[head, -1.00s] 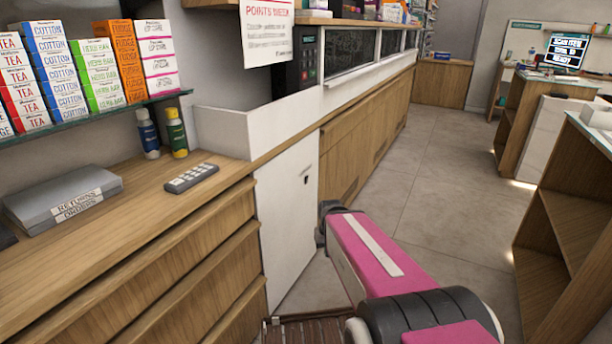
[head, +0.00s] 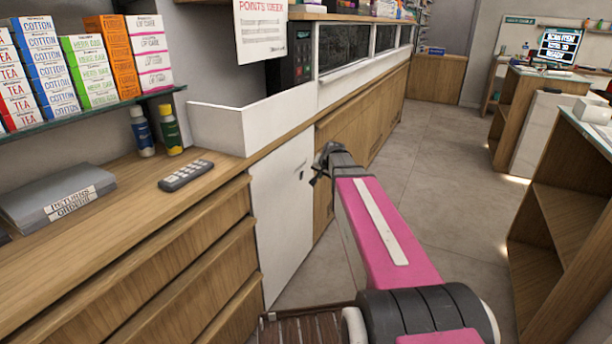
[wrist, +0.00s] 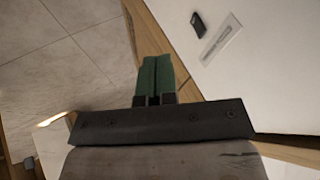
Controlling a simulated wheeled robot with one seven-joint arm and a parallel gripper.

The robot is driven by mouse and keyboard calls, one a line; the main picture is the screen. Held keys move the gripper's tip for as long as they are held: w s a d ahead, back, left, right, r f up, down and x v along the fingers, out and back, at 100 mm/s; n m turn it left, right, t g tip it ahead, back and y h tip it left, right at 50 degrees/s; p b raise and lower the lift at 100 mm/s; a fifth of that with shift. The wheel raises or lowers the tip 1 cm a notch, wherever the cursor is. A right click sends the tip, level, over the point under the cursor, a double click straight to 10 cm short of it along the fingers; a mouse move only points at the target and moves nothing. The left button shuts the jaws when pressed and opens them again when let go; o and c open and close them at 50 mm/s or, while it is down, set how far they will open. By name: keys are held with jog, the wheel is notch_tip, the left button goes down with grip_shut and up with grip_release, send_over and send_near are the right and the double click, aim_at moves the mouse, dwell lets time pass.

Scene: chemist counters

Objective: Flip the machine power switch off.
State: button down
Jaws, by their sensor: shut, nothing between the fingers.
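A white panel (head: 280,220) forms the end of the counter run. It carries a small dark part (head: 301,172), which looks like the switch; its on or off position is too small to tell. In the wrist view the white panel (wrist: 270,85) shows at the upper right, with a small black part (wrist: 198,23) and a pale grey strip beside it. My gripper (wrist: 157,60) has its green fingers shut together, empty, below and left of the black part and apart from it. In the head view its dark end (head: 317,178) is just right of the panel.
A wooden drawer counter (head: 150,260) is at the left, with a remote-like keypad (head: 186,176), a grey binder (head: 58,195) and two bottles. A wooden shelf unit (head: 560,215) stands at the right. The floor aisle (head: 430,190) between is clear.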

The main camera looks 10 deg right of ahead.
jog(key=shift+w+d+r+t, duration=0.15)
jog(key=shift+w+r, duration=0.3)
jog(key=shift+w, duration=0.05)
jog(key=shift+w+d+r+t, duration=0.15)
jog(key=shift+w+r, duration=0.3)
jog(key=shift+f, duration=0.15)
send_near(303, 178)
jog(key=shift+x, duration=2.4)
